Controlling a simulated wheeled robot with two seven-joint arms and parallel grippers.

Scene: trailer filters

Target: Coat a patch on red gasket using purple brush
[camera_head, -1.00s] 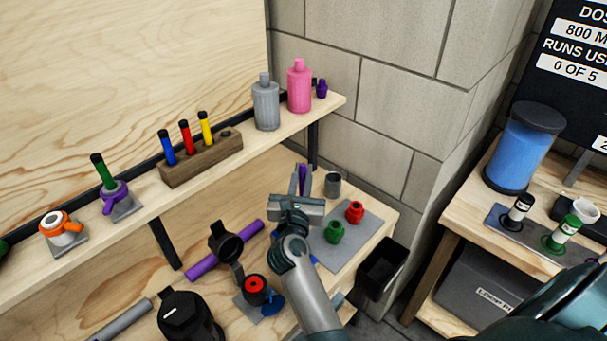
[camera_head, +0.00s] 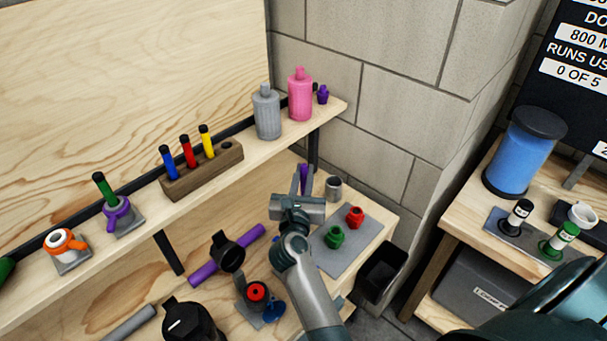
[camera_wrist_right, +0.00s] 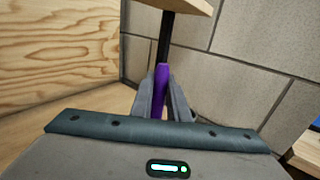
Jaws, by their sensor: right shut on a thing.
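My right gripper (camera_head: 301,192) is shut on a slim purple brush (camera_head: 303,178), held upright above the bench. In the right wrist view the purple brush (camera_wrist_right: 161,88) stands between the two fingers; its lower end is hidden. A red ring, which looks like the red gasket (camera_head: 256,291), sits in a black round housing on a small grey plate, in front and to the left of the gripper. A lidded black part stands open beside it. I see no coating patch on the red ring at this size. My left gripper is not in view.
A red fitting (camera_head: 355,217) and a green fitting (camera_head: 335,237) sit on a grey mat right of my arm. A grey cup (camera_head: 333,188) stands behind them. A wooden rack (camera_head: 203,168) on the shelf holds blue, red and yellow brushes. A black bin (camera_head: 381,272) is at right.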

